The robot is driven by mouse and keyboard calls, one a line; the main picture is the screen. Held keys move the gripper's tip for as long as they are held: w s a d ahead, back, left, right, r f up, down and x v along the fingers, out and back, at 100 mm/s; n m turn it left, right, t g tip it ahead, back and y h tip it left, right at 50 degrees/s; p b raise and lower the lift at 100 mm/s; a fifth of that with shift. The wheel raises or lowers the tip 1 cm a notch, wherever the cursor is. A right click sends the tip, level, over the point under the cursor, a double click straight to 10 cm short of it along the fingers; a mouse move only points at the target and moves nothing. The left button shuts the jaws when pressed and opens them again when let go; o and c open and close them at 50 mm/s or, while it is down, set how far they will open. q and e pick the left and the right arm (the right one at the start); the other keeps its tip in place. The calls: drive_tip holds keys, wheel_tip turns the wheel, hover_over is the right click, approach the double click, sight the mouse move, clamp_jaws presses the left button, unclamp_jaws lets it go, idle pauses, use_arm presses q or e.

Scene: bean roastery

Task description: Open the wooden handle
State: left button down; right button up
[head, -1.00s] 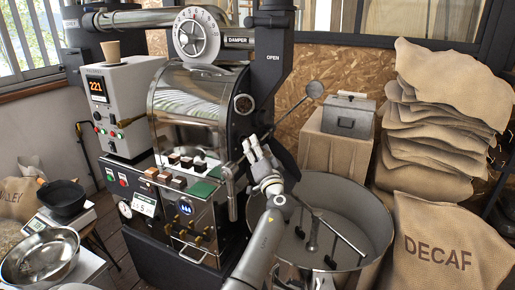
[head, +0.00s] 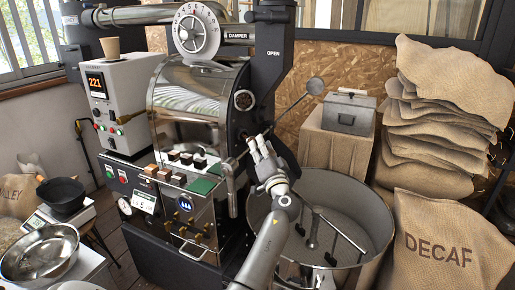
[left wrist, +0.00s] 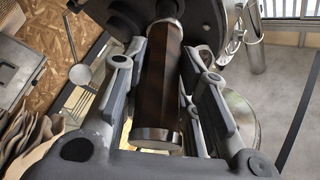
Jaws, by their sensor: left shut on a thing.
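The wooden handle (left wrist: 161,85) is a dark brown cylinder with a bright metal end cap, seen in the left wrist view. It lies lengthwise between the fingers of my left gripper (left wrist: 168,72), which are shut on it. In the head view my left gripper (head: 257,147) is at the front of the roaster drum, just above the round cooling bin, and its fingers largely hide the handle. The roaster (head: 196,95) has a shiny metal drum with a dark front. My right gripper does not show.
The wide cooling bin (head: 378,228) with its stirring arms stands below my left arm. A rod with a round end (head: 315,86) sticks up behind the gripper. A grey metal box (head: 348,113) and stacked sacks (head: 440,110) are at the right, with a DECAF sack (head: 440,245) in front.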

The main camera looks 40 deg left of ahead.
sight(271, 155)
use_arm(q)
drive_tip(key=d+b, duration=0.1)
drive_tip(key=d, duration=0.1)
drive_tip(key=s+d, duration=0.1)
drive_tip(key=d, duration=0.2)
drive_tip(key=shift+s+d+f+b, duration=0.15)
drive_tip(key=shift+s+d+b, duration=0.05)
drive_tip(key=shift+b, duration=0.2)
drive_tip(key=shift+s+d, duration=0.1)
drive_tip(key=shift+d, duration=0.25)
drive_tip(key=c, duration=1.1)
unclamp_jaws()
drive_tip(key=shift+a, duration=0.1)
drive_tip(key=v, duration=1.2)
